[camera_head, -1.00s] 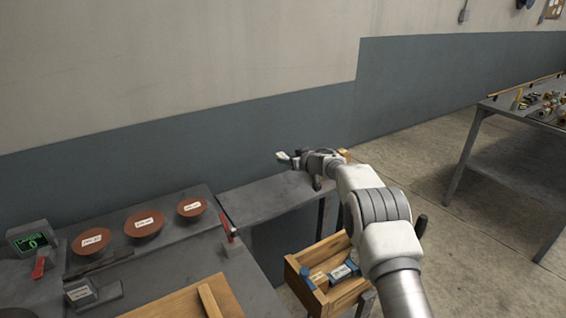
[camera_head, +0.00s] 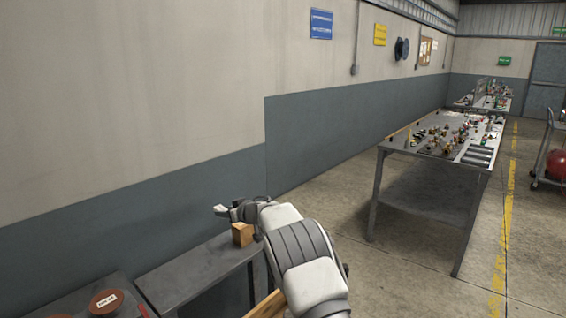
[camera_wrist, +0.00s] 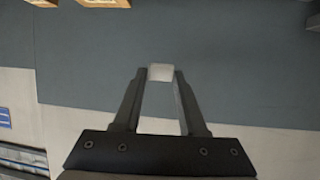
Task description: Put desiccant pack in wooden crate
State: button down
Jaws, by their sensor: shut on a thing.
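A small whitish pack, the desiccant pack (camera_wrist: 160,72), is pinched between the fingertips of my gripper (camera_wrist: 160,78) in the wrist view. In the head view, the pack (camera_head: 220,210) shows as a pale bit at the tip of my gripper (camera_head: 226,211), held above the grey side table against the wall. The wooden crate (camera_head: 266,306) shows only as a piece of its rim at the bottom edge of the head view, below and right of my gripper. My arm and the picture edge hide the rest of it.
A wooden block (camera_head: 242,235) stands on the grey side table (camera_head: 195,270), close to my gripper. A brown labelled dish (camera_head: 106,302) is at lower left. A long table (camera_head: 405,185) covered with small parts stands at right, with open floor before it.

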jog(key=s+d+r+m+t+h+p, duration=0.25)
jog(key=d+r, duration=0.35)
jog(key=d, duration=0.5)
jog(key=s+d+r+m+t+h+p, duration=0.1)
jog(key=s+d+r+m+h, duration=0.15)
jog(key=s+d, duration=0.75)
jog(key=s+d+r+m+t+h+p, duration=0.1)
jog(key=s+d+m+h, duration=0.3)
jog(key=s+d, duration=0.6)
jog(key=s+d+f, duration=0.1)
jog(key=s+f, duration=0.1)
jog(key=f, duration=0.4)
jog(key=s+d+f, duration=0.1)
jog(key=s+f, duration=0.1)
jog(key=f, duration=0.5)
jog(key=shift+s+d, duration=0.2)
jog(key=shift+d, duration=0.05)
jog(key=shift+s+g, duration=0.1)
jog(key=shift+g, duration=0.15)
